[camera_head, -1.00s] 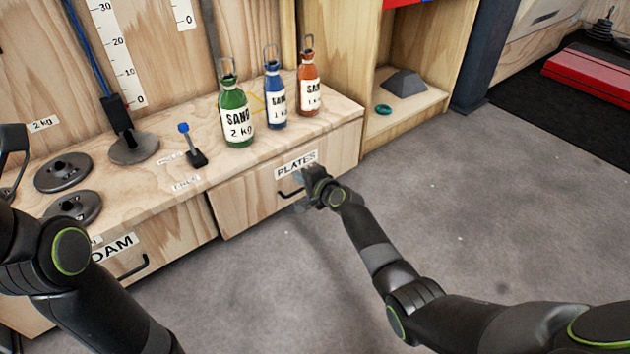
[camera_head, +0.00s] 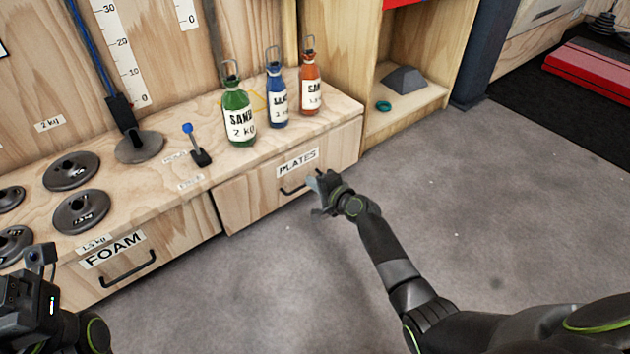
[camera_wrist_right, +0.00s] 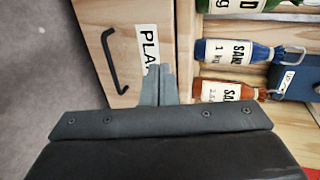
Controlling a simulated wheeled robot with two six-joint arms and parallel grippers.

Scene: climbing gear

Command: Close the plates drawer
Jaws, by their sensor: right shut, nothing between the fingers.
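The plates drawer (camera_head: 250,200) has a pale wood front with a "PLATES" label (camera_head: 298,162) and a dark bar handle (camera_head: 293,191). Its front looks flush or nearly flush with the bench; a dark seam shows at its left edge. My right gripper (camera_head: 316,188) is shut and empty, just in front of the drawer front, right of the handle. In the right wrist view my shut fingers (camera_wrist_right: 157,82) overlap the label's end, with the handle (camera_wrist_right: 114,62) to the left; I cannot tell whether they touch. My left gripper (camera_head: 40,257) is at the lower left, its fingers unclear.
The foam drawer (camera_head: 185,230) is left of the plates drawer. Green (camera_head: 238,112), blue (camera_head: 276,95) and orange (camera_head: 310,85) sand bottles stand on the bench top, with several dark weight discs (camera_head: 80,212) at left. The grey floor (camera_head: 480,220) in front is clear.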

